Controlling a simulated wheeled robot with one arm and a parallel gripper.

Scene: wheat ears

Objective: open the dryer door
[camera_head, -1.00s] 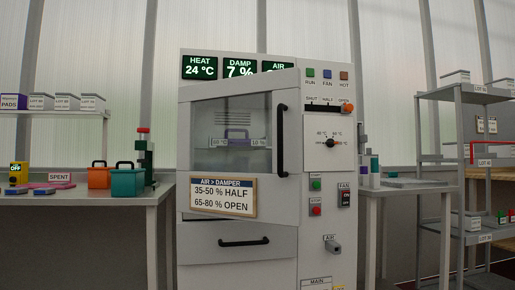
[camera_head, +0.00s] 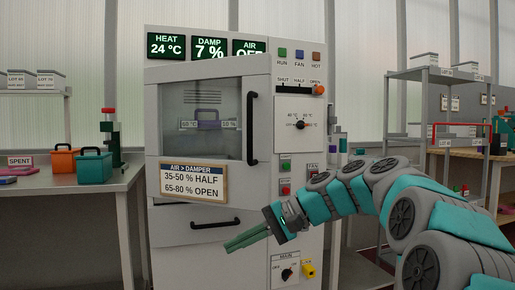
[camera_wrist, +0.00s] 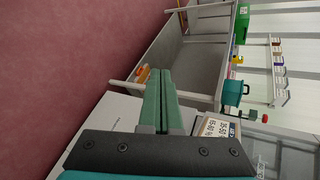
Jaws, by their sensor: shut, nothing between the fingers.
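The dryer (camera_head: 290,215) is a tall pale cabinet in the middle of the head view. Its door (camera_head: 205,78) has a window, a sign on its lower part and a black vertical handle (camera_head: 252,128) on the right. The door looks slightly ajar: its right edge stands out toward me and overlaps the bottom of the displays. My gripper (camera_head: 228,246) is shut and empty. It points left, below the door handle and in front of the lower panel. The green fingers also show closed together in the wrist view (camera_wrist: 160,78), where the handle is not seen.
A lower black bar handle (camera_head: 215,225) is just above my fingers. A left table (camera_head: 60,205) holds orange and teal containers. A shelf rack (camera_head: 435,75) stands at the right behind my arm. The wrist view shows pink floor (camera_wrist: 70,60).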

